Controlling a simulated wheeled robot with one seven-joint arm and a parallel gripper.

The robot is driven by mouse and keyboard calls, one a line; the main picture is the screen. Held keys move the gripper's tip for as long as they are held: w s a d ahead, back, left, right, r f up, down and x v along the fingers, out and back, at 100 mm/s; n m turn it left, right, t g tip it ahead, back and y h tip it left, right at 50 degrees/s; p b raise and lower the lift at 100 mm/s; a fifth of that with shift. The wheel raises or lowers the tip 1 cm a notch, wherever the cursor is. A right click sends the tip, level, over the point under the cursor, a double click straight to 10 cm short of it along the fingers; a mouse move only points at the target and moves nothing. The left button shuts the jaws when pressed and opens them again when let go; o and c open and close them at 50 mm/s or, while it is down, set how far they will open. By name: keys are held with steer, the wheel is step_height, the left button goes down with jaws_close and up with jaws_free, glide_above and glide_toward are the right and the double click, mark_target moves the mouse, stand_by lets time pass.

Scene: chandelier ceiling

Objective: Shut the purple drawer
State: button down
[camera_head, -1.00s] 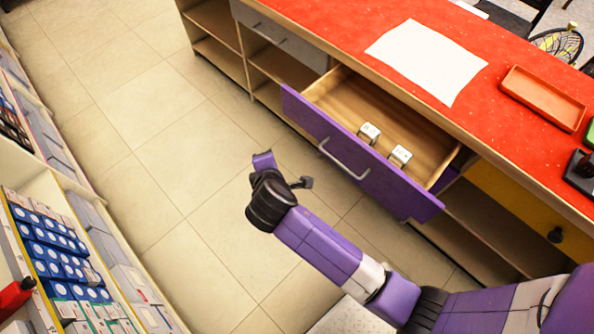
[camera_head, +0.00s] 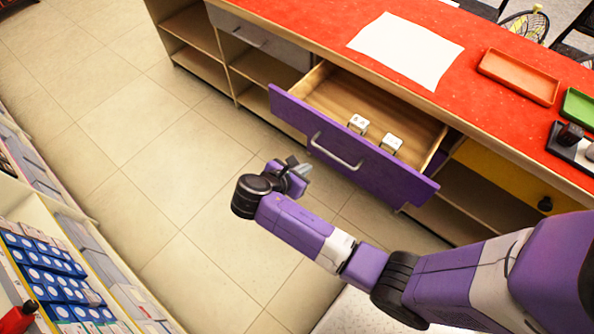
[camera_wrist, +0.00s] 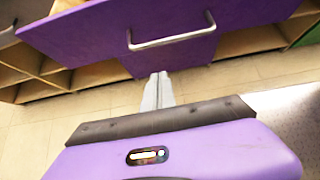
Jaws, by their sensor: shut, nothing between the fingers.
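The purple drawer (camera_head: 385,178) stands pulled out from the counter, with two small white boxes (camera_head: 358,124) (camera_head: 390,144) inside on its wooden floor. Its front carries a silver bar handle (camera_head: 335,152). In the wrist view the drawer front (camera_wrist: 100,36) and handle (camera_wrist: 170,41) fill the upper part. My gripper (camera_head: 302,168) is shut and empty, just in front of the drawer's left half near the handle. In the wrist view its fingers (camera_wrist: 158,90) point toward the drawer front; whether they touch it I cannot tell.
The red counter top (camera_head: 300,37) holds a white sheet (camera_head: 406,50), an orange tray (camera_head: 518,77) and a green tray (camera_head: 580,106). A grey drawer (camera_head: 258,38) and a yellow drawer (camera_head: 510,175) are shut. Shelves with blue boxes (camera_head: 40,270) stand at left. Tiled floor between is clear.

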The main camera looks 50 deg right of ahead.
steer(key=d+f, duration=0.1)
steer(key=d, duration=0.5)
steer(key=shift+d+p, duration=0.15)
steer(key=shift+p, duration=0.15)
steer(key=shift+w+f, duration=0.1)
steer(key=p, duration=0.2)
glide_toward(361, 107)
steer(key=shift+s+d+f, duration=0.2)
steer(key=shift+s+d, duration=0.2)
steer(key=shift+d, duration=0.15)
steer(key=shift+s+d+f, duration=0.2)
steer(key=shift+s+d, duration=0.2)
steer(key=shift+d, duration=0.15)
steer(key=shift+d+r, duration=0.1)
steer(key=shift+d, duration=0.2)
steer(key=shift+d+r, duration=0.1)
steer(key=shift+d, duration=0.05)
